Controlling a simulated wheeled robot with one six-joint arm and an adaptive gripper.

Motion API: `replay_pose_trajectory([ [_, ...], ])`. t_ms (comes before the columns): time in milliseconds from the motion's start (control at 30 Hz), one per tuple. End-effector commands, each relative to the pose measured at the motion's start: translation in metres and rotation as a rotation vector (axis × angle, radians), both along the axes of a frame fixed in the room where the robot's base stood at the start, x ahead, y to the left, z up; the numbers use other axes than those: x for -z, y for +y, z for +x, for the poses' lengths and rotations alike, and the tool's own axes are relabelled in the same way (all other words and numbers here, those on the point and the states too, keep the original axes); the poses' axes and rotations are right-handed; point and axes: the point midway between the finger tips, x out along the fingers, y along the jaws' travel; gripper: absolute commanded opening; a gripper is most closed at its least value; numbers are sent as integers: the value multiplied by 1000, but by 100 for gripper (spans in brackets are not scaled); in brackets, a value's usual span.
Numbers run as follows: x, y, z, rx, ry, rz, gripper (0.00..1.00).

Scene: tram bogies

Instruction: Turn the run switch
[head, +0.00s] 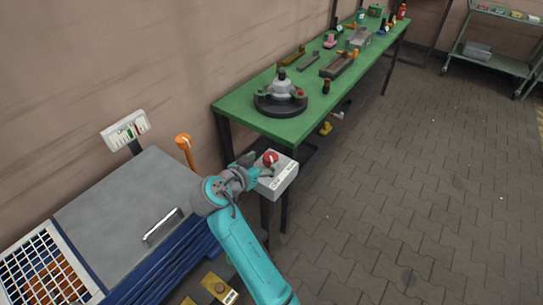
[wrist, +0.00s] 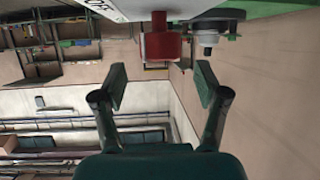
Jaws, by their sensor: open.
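The run switch is a red knob (head: 271,157) on top of a pale grey box (head: 284,181) with small labels, in front of the green table's near end. In the wrist view the red knob (wrist: 160,46) hangs at top centre below the box's white face (wrist: 120,8), where lettering is partly cut off. My gripper (head: 259,167) is at the left side of the box, close to the knob. In the wrist view my gripper (wrist: 160,82) has its two fingers spread wide, with nothing between them; the knob appears just past the fingertips. Contact cannot be told.
The green table (head: 240,108) carries a round dark-based device (head: 281,97) and several small parts. A grey-topped cabinet (head: 125,200) with a handle stands left of my arm. An orange-topped post (head: 184,141) rises by the wall. The paved floor (head: 400,190) at right is clear.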

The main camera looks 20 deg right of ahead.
Motion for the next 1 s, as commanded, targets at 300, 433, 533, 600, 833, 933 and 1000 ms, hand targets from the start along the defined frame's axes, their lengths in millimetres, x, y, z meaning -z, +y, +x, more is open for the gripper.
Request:
replay_pose_trajectory([
  [300,17,-31,27,1,2,0,73],
  [433,19,-35,31,-1,0,0,73],
  [533,20,-36,32,-1,0,0,73],
  [600,20,-36,32,-1,0,0,73],
  [833,20,-36,32,-1,0,0,48],
  [933,20,-36,32,-1,0,0,23],
  [1000,20,-36,32,-1,0,0,13],
])
